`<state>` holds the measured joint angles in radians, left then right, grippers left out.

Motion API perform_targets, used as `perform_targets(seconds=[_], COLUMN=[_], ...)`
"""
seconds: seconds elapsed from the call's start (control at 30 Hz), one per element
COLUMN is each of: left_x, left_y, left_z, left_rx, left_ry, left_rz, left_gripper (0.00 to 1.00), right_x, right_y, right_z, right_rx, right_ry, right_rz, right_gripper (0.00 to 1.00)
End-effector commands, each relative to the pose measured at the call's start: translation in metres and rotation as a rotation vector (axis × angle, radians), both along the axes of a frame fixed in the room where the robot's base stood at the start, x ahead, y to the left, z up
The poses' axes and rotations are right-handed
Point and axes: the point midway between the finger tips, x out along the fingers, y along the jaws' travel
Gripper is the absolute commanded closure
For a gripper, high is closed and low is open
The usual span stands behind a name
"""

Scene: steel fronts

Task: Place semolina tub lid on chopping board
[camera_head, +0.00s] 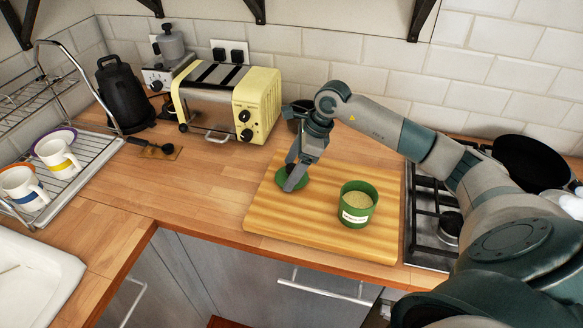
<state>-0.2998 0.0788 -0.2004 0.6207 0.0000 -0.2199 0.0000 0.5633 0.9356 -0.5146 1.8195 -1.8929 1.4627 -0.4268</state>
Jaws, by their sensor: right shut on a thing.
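The green semolina tub lid (280,182) is at the left part of the wooden chopping board (268,218). It is at or just above the board's surface; I cannot tell whether it rests on it. My right gripper (291,180) points down and is shut on the lid, covering part of it. The green semolina tub (354,217) stands upright on the right part of the board, open, with pale grain inside and a white label in front. My left gripper is not in view.
A yellow toaster (257,104) stands behind the board, with a black kettle (124,95) further left. A gas hob (427,219) adjoins the board on the right. A dish rack (92,165) with mugs stands at the left. The counter left of the board is clear.

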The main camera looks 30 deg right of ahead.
Motion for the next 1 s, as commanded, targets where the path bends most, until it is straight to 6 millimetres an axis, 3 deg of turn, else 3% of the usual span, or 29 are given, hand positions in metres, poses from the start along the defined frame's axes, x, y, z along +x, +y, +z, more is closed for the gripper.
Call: perform_targets(seconds=[0.03,0.07,0.1,0.13,0.63,1.0], left_x=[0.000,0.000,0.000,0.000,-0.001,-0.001], left_y=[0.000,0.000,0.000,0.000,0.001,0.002], left_z=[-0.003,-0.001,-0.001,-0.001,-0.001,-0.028], left_rx=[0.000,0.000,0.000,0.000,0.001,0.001], left_ry=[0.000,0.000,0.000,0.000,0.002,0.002], left_rz=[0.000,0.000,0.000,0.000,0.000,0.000], left_gripper=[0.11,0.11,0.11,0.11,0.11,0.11], right_x=[0.000,0.000,0.000,0.000,0.000,-0.012], right_y=[0.000,0.000,0.000,0.000,-0.002,-0.020], right_z=[-0.003,-0.001,-0.001,-0.001,0.004,0.054], right_rx=[0.000,0.000,0.000,0.000,0.000,-0.002], right_ry=[0.000,0.000,0.000,0.000,-0.002,-0.004], right_rz=[0.000,0.000,0.000,0.000,-0.001,-0.001], right_gripper=[0.59,0.22,0.12,0.10,0.10,0.10])
